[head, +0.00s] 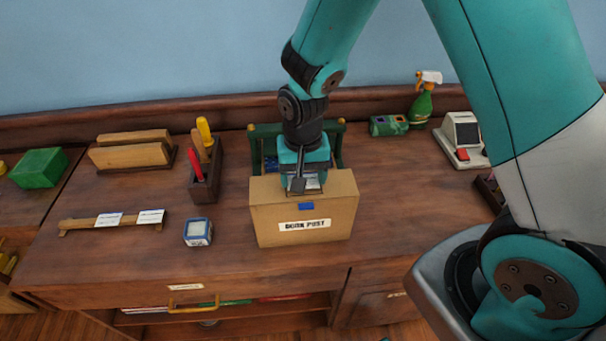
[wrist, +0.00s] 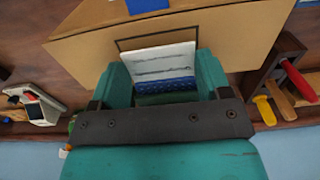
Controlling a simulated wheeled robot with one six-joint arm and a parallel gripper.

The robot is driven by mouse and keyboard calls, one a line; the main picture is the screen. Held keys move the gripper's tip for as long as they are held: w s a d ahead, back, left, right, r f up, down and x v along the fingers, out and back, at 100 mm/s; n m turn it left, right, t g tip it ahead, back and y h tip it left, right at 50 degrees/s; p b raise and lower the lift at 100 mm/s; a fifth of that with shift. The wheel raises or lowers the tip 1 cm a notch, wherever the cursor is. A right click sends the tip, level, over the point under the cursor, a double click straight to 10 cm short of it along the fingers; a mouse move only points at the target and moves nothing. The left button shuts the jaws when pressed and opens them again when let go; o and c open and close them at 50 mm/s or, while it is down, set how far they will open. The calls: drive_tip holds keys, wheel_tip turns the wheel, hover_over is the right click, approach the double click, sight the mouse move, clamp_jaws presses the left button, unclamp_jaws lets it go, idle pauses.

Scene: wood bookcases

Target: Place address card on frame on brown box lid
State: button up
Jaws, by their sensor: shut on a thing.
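The brown box (head: 262,226) stands at the middle of the desk with a lettered label and a blue tab on its front. Its lid (wrist: 232,42) carries a thin dark frame outline (wrist: 118,43). My gripper (head: 305,182) points down over the lid. In the wrist view my gripper (wrist: 163,85) is shut on the address card (wrist: 160,62), white with grey lines and a blue textured strip near the fingers. The card overlaps the frame's area in the wrist view. I cannot tell whether it touches the lid. My gripper hides part of the frame.
Two white cards stand on a wooden rail (head: 78,225) at left. A small blue-and-white block (head: 198,232) sits left of the box. A tool holder (head: 205,178) and a green rack (head: 339,150) stand behind. A spray bottle (head: 421,106) and card machine (head: 463,139) are at right.

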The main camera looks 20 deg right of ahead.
drive_tip(key=shift+f, duration=0.45)
drive_tip(key=shift+f, duration=0.15)
drive_tip(key=o, duration=0.9)
wheel_tip(320, 180, up, 12)
drive_tip(key=b, duration=0.2)
drive_tip(key=s+a+r+n+y, duration=0.1)
drive_tip(key=s+r+n, duration=0.2)
drive_tip(key=s, duration=0.3)
drive_tip(key=s+a+r+n+y, duration=0.1)
drive_tip(key=s+a+r+n, duration=0.1)
drive_tip(key=s, duration=0.4)
drive_tip(key=s+a+r+n+y, duration=0.1)
drive_tip(key=s+r+n+y, duration=0.1)
drive_tip(key=s+n, duration=0.3)
drive_tip(key=shift+s+a+r+n, duration=0.3)
drive_tip(key=shift+s+r+n, duration=0.1)
drive_tip(key=shift+s+r, duration=0.45)
